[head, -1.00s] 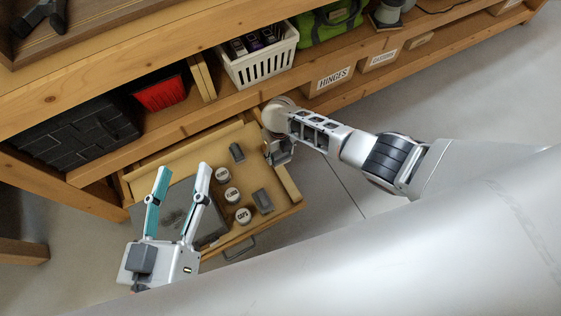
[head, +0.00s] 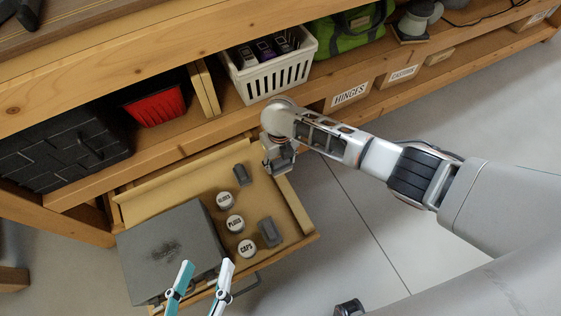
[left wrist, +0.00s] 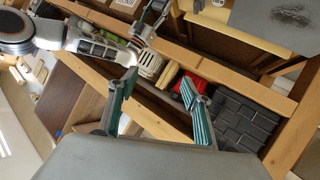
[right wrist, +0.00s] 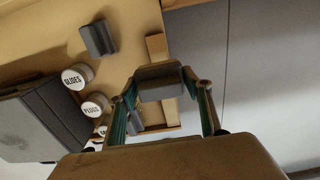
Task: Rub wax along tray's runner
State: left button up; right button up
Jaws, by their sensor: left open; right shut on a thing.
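The wooden tray (head: 150,200) is pulled out below the bench. Its right side wall (head: 296,208), with the runner side, lies below my right gripper (head: 280,163). In the right wrist view, my right gripper (right wrist: 160,88) is shut on a grey block (right wrist: 160,72), which I take to be the wax. The block is at the tray's side wall; whether it touches the runner is unclear. My left gripper (head: 207,265) is open and empty at the tray's front, near the grey case. It also shows open in the left wrist view (left wrist: 160,80).
The tray holds a grey case (head: 160,235) with a dark smudge, tins marked GLIDES (head: 225,199), PLUGS (head: 235,223) and CAPS (head: 246,248), and two grey blocks (head: 270,232). A white basket (head: 270,75) and HINGES box (head: 350,95) stand on shelves.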

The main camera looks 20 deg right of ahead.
jog(key=f, duration=0.1)
jog(key=f+b, duration=0.1)
jog(key=f, duration=0.1)
jog(key=f+b, duration=0.1)
jog(key=shift+s+f, duration=0.2)
jog(key=shift+s, duration=0.1)
jog(key=shift+w+f+b, duration=0.1)
jog(key=shift+f+b, duration=0.35)
jog(key=shift+b, duration=0.1)
jog(key=shift+w+f, duration=0.1)
pick_arm(q)
jog(key=d+n, duration=0.1)
jog(key=n, duration=0.1)
jog(key=s+d+n, duration=0.1)
jog(key=d+n, duration=0.1)
jog(key=shift+d+f+n+t, duration=0.15)
jog(key=shift+f+n+t, duration=0.05)
jog(key=shift+n+t, duration=0.1)
pick_arm(e)
jog(key=shift+w, duration=0.1)
pick_arm(q)
jog(key=shift+f, duration=0.15)
pick_arm(e)
jog(key=shift+f, duration=1)
